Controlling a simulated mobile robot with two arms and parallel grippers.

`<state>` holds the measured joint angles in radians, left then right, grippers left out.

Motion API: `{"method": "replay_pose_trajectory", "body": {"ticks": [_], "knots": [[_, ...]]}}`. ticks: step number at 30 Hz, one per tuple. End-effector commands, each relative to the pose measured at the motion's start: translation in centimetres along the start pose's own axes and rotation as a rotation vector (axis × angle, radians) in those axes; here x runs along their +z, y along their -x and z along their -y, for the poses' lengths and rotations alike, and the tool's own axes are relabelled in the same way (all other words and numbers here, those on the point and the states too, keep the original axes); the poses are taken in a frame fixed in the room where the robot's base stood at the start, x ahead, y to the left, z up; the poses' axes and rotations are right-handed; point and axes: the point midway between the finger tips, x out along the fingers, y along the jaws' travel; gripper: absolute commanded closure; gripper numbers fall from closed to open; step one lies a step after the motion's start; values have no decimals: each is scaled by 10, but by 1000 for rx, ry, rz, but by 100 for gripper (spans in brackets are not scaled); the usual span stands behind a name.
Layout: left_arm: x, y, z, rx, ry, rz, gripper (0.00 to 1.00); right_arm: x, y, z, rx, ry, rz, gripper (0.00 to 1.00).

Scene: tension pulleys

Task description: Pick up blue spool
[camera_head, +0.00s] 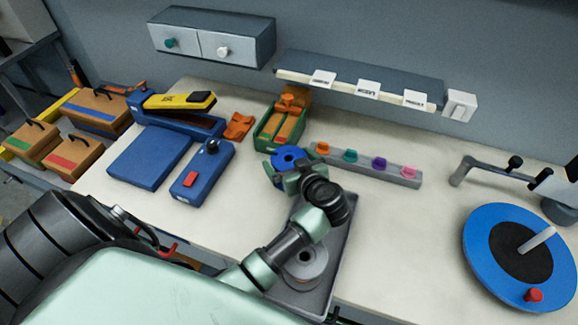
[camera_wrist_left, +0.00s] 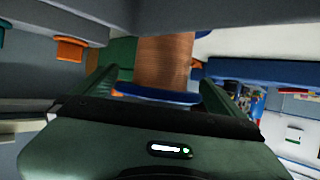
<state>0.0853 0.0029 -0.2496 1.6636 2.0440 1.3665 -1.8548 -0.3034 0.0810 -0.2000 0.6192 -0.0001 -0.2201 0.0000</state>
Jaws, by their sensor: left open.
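The blue spool (camera_head: 287,157) shows in the head view at mid-table, with a blue flange and a dark centre hole. In the left wrist view, a copper-coloured winding (camera_wrist_left: 165,62) stands above its near blue flange (camera_wrist_left: 158,95). My left gripper (camera_head: 284,173) is at the spool in the head view, partly covering it. In the left wrist view my left gripper (camera_wrist_left: 158,88) is open, one green finger on each side of the spool. I cannot tell whether the fingers touch it. My right gripper is not in view.
A grey rack (camera_head: 375,168) with coloured knobs stands right of the spool. A green bin (camera_head: 268,135) is behind it. A grey tray (camera_head: 328,255) with a grey disc lies under my arm. Blue devices (camera_head: 150,157) stand left, a blue turntable (camera_head: 478,235) right.

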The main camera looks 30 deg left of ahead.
Motion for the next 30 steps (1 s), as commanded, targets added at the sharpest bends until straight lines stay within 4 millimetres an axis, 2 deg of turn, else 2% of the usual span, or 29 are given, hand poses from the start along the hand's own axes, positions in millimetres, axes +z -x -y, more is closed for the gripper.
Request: {"method": "replay_pose_trajectory", "body": {"ticks": [6,8,15,16,25,30], "knots": [[0,-1,0,1,2,0,0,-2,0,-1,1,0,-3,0],[0,-1,0,1,2,0,14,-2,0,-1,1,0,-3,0],[0,-1,0,1,1,0,81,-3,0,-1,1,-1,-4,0],[-2,0,-1,3,4,-4,85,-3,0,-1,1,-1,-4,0],[-4,0,-1,3,4,-4,85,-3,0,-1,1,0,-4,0],[-16,5,-2,4,7,-5,85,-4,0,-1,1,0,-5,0]]}}
